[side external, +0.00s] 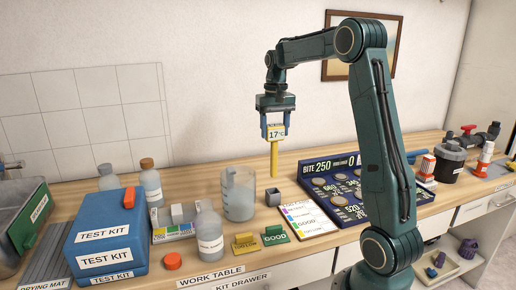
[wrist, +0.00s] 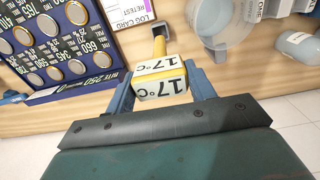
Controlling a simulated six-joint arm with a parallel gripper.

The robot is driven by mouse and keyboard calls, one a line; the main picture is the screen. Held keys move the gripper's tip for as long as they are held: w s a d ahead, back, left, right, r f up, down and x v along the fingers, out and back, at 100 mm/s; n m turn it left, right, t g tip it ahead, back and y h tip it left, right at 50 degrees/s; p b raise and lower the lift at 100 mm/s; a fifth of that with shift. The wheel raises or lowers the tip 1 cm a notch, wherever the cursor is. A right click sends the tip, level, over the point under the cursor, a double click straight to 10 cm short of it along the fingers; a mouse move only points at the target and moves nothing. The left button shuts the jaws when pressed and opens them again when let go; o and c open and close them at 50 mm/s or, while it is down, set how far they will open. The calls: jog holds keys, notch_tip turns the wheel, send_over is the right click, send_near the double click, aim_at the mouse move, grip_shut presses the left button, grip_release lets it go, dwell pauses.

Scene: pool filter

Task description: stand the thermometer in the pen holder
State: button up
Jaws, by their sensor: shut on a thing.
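The thermometer (side external: 274,152) is yellow with a boxy head that reads 17 °C. My gripper (side external: 275,131) is shut on its head and holds it upright, stem down, above the work table. In the wrist view the head (wrist: 160,82) sits between the two blue fingers of my gripper (wrist: 162,88), with the yellow stem (wrist: 159,44) beyond it. A small grey square cup, apparently the pen holder (side external: 273,197), stands on the table. In the side view it appears just below the stem's lower end, with a small gap.
A clear beaker (side external: 238,193) stands close left of the holder, and a log card (side external: 306,218) lies to its right. A blue coin board (side external: 335,185), bottles (side external: 208,232) and a blue test kit box (side external: 103,238) also occupy the table.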

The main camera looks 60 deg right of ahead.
aim_at(275, 141)
jog(key=shift+f, duration=0.25)
jog(key=shift+f, duration=4.15)
dwell(1.3)
jog(key=o, duration=1.5)
jog(key=shift+r, duration=4.5)
